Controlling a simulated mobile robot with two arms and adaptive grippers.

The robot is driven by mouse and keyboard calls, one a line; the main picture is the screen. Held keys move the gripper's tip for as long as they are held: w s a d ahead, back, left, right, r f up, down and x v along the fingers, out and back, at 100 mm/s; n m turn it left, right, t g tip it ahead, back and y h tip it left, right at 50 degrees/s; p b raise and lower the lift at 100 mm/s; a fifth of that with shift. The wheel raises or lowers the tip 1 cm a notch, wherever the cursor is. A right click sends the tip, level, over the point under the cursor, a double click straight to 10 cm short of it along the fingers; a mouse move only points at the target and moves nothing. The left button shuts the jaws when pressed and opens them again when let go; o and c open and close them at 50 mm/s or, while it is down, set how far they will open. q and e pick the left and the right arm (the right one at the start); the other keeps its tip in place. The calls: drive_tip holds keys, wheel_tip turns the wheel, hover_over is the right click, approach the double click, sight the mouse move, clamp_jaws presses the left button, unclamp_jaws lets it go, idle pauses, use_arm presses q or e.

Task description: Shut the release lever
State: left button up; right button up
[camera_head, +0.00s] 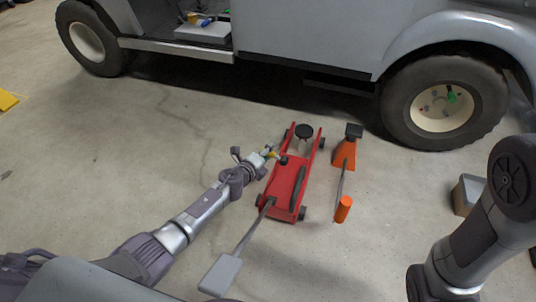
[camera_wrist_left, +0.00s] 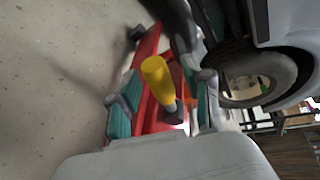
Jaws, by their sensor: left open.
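The release lever has a yellow grip (camera_wrist_left: 158,80), which stands up between the two teal-padded fingers of my open left gripper (camera_wrist_left: 163,108) in the left wrist view. A gap shows on both sides of the grip. In the head view the yellow release lever (camera_head: 272,154) is small and partly hidden at the left side of the red floor jack (camera_head: 285,188). My left gripper (camera_head: 267,156) reaches it from the left there. The red jack body also shows behind the lever in the left wrist view (camera_wrist_left: 148,55). My right gripper is out of view.
The jack's long handle ends in a grey pad (camera_head: 220,274). An orange jack stand (camera_head: 345,155) is right of the jack. The grey cart (camera_head: 300,35) stands behind, with a wheel (camera_head: 445,103) at right. A grey box (camera_head: 468,193) is at far right.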

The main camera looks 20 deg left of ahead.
use_arm(q)
clamp_jaws()
drive_tip(key=shift+r, duration=0.1)
idle(0.3)
